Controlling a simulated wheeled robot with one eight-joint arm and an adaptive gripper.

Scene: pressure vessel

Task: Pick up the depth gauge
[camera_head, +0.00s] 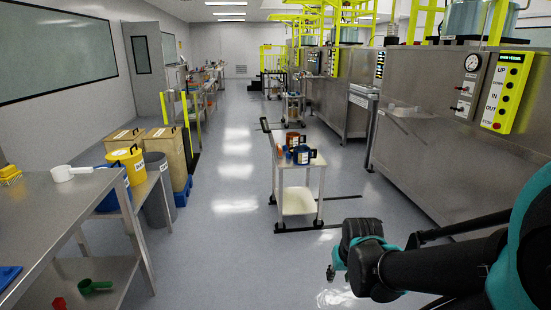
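I cannot pick out a depth gauge for certain in this view. My gripper (338,273) hangs at the lower right over the open floor, at the end of my dark arm with teal parts. It points down and away, and its fingers are small and partly hidden, so I cannot tell whether they are open or shut. It is apart from the tables and the cart. On the steel table (62,205) at left are a white scoop-like item (71,172) and a yellow item (9,172). A green scoop (94,286) and a red block (59,303) lie on its lower shelf.
A white cart (298,202) with orange and blue jugs stands mid-aisle. Steel vessels with a round dial (472,63) and a yellow button panel (507,92) line the right. Bins, including a yellow bucket (127,164), stand at left. Floor between table and cart is clear.

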